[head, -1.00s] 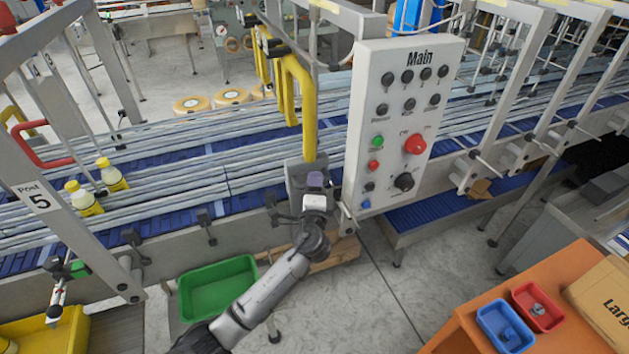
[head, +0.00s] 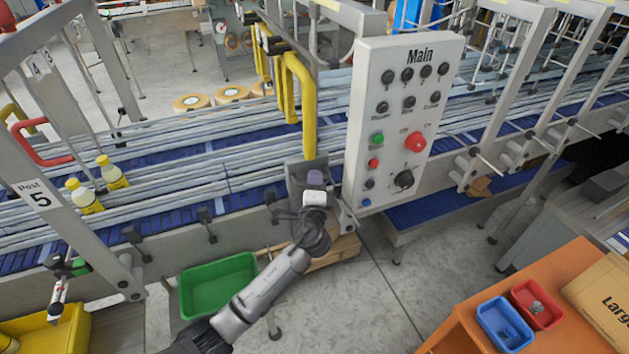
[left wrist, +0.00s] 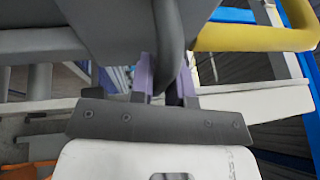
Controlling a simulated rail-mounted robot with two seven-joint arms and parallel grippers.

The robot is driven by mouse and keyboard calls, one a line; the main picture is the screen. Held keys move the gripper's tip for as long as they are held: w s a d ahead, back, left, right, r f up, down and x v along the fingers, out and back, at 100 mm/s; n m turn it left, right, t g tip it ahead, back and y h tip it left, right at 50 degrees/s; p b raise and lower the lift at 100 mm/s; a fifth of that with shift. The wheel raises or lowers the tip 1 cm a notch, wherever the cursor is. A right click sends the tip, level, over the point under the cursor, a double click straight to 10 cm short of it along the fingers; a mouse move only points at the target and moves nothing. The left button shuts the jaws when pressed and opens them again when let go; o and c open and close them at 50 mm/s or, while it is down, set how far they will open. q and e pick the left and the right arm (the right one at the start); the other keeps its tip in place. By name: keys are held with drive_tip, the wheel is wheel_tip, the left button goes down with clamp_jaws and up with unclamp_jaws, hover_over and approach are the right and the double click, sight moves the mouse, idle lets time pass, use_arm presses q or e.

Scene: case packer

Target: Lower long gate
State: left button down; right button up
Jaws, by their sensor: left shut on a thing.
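A yellow tubular gate (head: 306,100) stands over the conveyor, left of the Main panel. I take it for the long gate. Its yellow tube runs down to a grey block (head: 295,178) at the conveyor's near side. My left gripper (head: 315,180) is at this block, with its arm reaching up from below. In the left wrist view, the purple-tipped fingers (left wrist: 167,80) are shut around a dark grey handle (left wrist: 171,40). The yellow tube (left wrist: 255,38) shows to its right there. The gripper hides part of the block. My right gripper is not in view.
The Main control panel (head: 402,120) stands close right of my left gripper. A green bin (head: 215,290) is below the conveyor. Yellow bottles (head: 110,172) stand on the belt at left, near a red bar (head: 40,155). An orange table (head: 470,320) is at lower right.

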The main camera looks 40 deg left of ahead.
use_arm(q)
drive_tip(key=shift+f, duration=0.1)
wheel_tip(320, 180, down, 19)
drive_tip(key=b, duration=1.8)
drive_tip(key=shift+f, duration=0.3)
drive_tip(key=c, duration=1.5)
unclamp_jaws()
drive_tip(key=o, duration=0.4)
